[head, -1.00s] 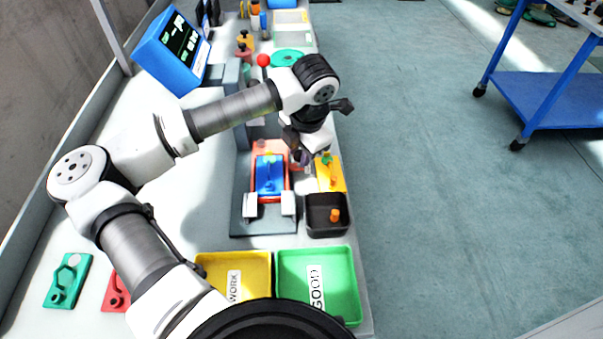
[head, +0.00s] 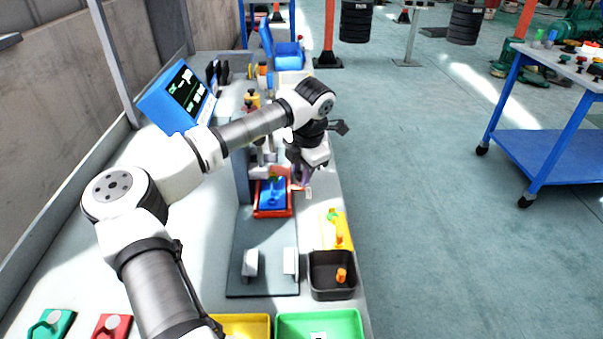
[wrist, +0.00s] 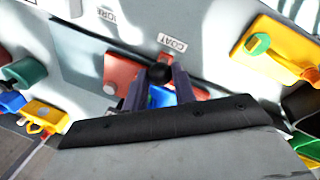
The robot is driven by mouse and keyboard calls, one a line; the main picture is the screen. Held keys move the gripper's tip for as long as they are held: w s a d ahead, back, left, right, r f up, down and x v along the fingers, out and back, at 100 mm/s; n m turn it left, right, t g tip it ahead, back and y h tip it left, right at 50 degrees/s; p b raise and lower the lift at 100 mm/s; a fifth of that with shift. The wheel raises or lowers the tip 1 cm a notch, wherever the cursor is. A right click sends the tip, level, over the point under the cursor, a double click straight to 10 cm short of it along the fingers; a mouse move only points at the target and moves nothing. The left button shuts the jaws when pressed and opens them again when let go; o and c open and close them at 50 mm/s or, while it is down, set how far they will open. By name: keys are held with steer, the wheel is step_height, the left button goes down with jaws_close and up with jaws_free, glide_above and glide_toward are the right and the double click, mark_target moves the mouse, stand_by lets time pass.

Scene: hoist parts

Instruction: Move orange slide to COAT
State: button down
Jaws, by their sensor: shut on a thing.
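The orange slide (head: 272,214) looks red-orange and lies on the grey base plate (head: 265,235), with a blue block (head: 272,195) on top. In the wrist view the slide (wrist: 121,74) shows beside and behind my fingers. My gripper (head: 303,182) is at the slide's right side. The COAT label (wrist: 172,43) lies just beyond the knob in that view.
A yellow fixture (head: 335,232) and a dark bin (head: 333,290) with an orange piece are at the right edge. Yellow and green trays (head: 320,325) are nearest. Open floor lies to the right.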

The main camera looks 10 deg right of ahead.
steer(key=c, duration=1.4)
jaws_free()
steer(key=shift+c, duration=0.2)
steer(key=shift+r, duration=0.1)
step_height(320, 180, up, 13)
steer(key=s+d+b, duration=0.1)
steer(key=s, duration=0.1)
steer(key=shift+s+r+b, duration=0.2)
steer(key=shift+s+b, duration=0.05)
steer(key=shift+b, duration=0.05)
